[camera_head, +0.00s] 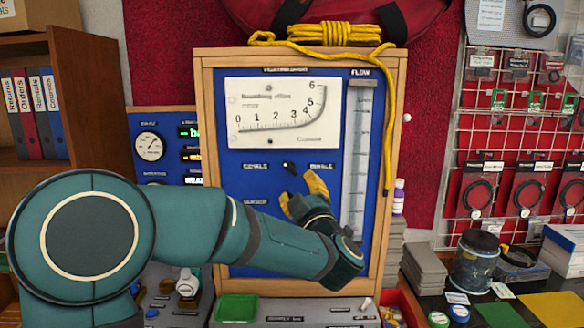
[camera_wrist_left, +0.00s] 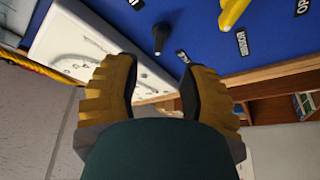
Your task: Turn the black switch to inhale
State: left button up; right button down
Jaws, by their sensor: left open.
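The black switch (camera_head: 289,166) sits on the blue panel (camera_head: 235,180) below the white gauge. A label (camera_head: 255,167) is to its left and the inhale label (camera_head: 321,166) to its right. Which label it points to is too small to tell. My left gripper (camera_head: 302,192), with yellow fingers, is open just below and right of the switch. In the left wrist view the switch (camera_wrist_left: 160,38) stands out from the panel, beyond the gap between the open fingertips (camera_wrist_left: 158,72). I see no contact. My right gripper is not in view.
The wooden frame (camera_head: 392,200) surrounds the panel. A yellow rope (camera_head: 388,120) hangs down its right side. My left arm covers the panel's lower part. A yellow handle (camera_wrist_left: 235,12) shows on the panel in the left wrist view. A green tray (camera_head: 236,308) sits below.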

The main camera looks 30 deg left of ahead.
aim_at(291, 171)
pick_arm(q)
jog(key=p+x, duration=0.1)
jog(key=x, duration=0.7)
jog(key=shift+w, duration=0.15)
grip_shut()
